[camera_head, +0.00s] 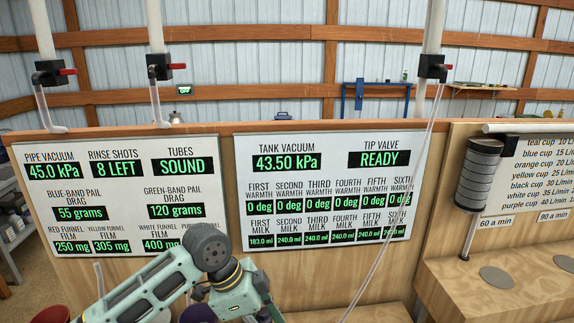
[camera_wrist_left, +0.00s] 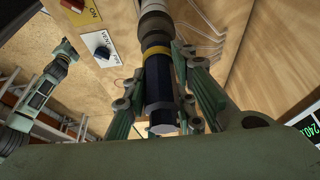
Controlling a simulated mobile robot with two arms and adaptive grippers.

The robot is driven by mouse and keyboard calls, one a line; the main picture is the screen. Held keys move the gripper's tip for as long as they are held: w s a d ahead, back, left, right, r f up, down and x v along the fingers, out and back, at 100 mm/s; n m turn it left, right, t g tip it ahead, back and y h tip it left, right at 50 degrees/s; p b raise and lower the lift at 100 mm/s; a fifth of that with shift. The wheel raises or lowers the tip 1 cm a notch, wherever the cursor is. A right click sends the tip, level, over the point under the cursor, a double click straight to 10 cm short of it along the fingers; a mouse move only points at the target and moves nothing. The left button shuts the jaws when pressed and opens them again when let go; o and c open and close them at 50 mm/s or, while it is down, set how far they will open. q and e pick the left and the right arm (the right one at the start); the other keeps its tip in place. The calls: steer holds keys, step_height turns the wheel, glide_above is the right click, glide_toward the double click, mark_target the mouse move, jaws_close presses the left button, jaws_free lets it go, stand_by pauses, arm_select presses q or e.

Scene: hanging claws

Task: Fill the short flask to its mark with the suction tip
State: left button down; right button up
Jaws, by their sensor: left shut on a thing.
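My left gripper (camera_wrist_left: 162,118) is shut on a dark cylinder (camera_wrist_left: 159,88) with a yellow band and a grey upper part, which looks like the suction tip. Its pale end shows between the fingers. In the head view, an arm of mine bends at the bottom middle, and its gripper is below the frame. Another green arm end (camera_wrist_left: 62,62), probably my right one, shows at the left of the left wrist view. I cannot make out its jaws. I cannot identify the short flask in either view. The tip valve display (camera_head: 379,159) reads READY.
A dark knob (camera_wrist_left: 102,53) marked VENT sits on a white plate near the cylinder. Dark red (camera_head: 52,314) and purple (camera_head: 198,313) cups show at the bottom edge. Two white display panels stand ahead, and a clear hose (camera_head: 392,205) hangs before the right one.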

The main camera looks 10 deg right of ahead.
stand_by(0.4)
arm_select(q)
steer(key=shift+f, duration=1.05)
steer(key=shift+r, duration=0.1)
steer(key=shift+r, duration=0.2)
step_height(320, 180, up, 4)
steer(key=p, duration=0.4)
steer(key=shift+f, duration=0.2)
